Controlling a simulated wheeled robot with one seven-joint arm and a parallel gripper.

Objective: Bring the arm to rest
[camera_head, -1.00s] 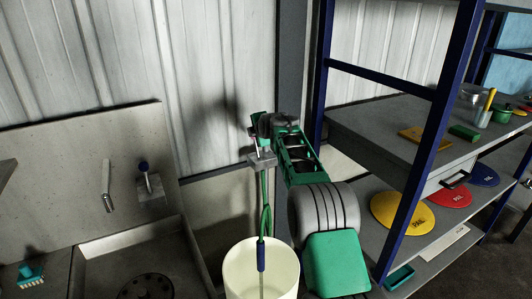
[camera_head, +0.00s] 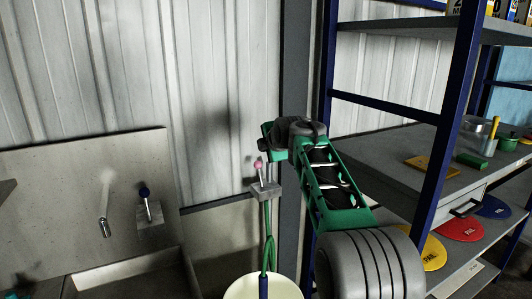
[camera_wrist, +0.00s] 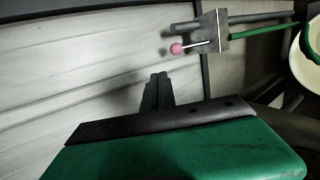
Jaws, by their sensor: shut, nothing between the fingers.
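My arm is raised in front of the wall, bent, with my gripper (camera_head: 264,144) at its far end, pointing left in the head view. In the wrist view my gripper (camera_wrist: 158,78) has its dark fingers together, with nothing between them. A pink-knobbed lever (camera_head: 258,166) on a grey block (camera_head: 265,190) stands just below and left of the gripper in the head view. In the wrist view the pink knob (camera_wrist: 177,48) lies beyond the fingertips, apart from them. A green hose (camera_head: 269,240) runs from the block down to a cream bucket (camera_head: 238,291), cut off by the frame.
A blue-framed shelf rack (camera_head: 440,150) stands close to the right of my arm, with coloured discs (camera_head: 461,229) on a lower shelf. The pale corrugated wall (camera_head: 200,90) is behind.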

